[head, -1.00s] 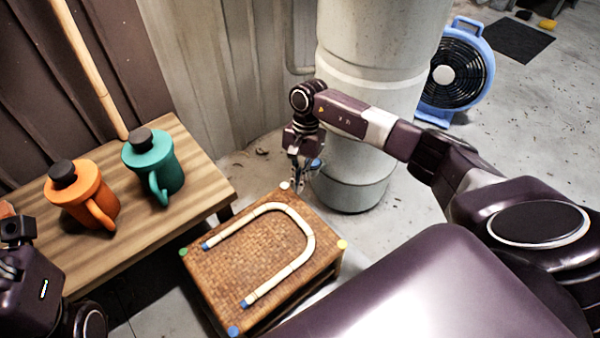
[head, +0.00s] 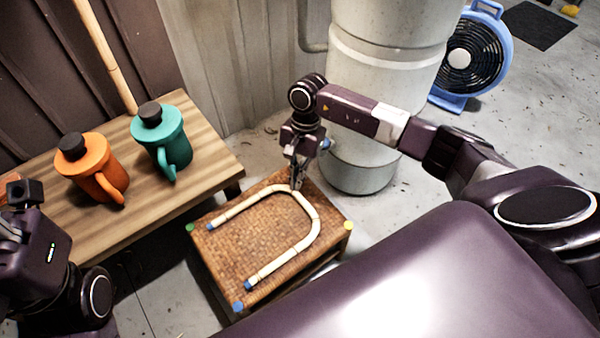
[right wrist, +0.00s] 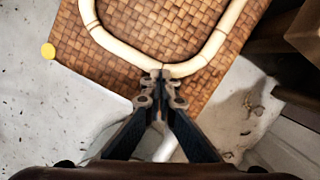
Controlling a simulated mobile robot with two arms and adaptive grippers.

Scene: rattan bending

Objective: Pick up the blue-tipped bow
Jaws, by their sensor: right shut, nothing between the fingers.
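The blue-tipped bow (head: 318,217) is a pale U-shaped rattan piece with two blue ends. It lies on a brown woven box top (head: 262,232), and its curve shows in the right wrist view (right wrist: 105,40). My right gripper (head: 297,186) is at the far side of the bow's curve. In the right wrist view its closed fingertips (right wrist: 162,76) overlap the outer edge of the curve, with nothing held between them. Whether they touch the bow is unclear. Part of my left arm shows at the left edge, but its fingers are not visible.
A thick pale column (head: 375,110) stands behind my right arm. A blue fan (head: 472,55) is at the back right. Coloured dots mark the box corners.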

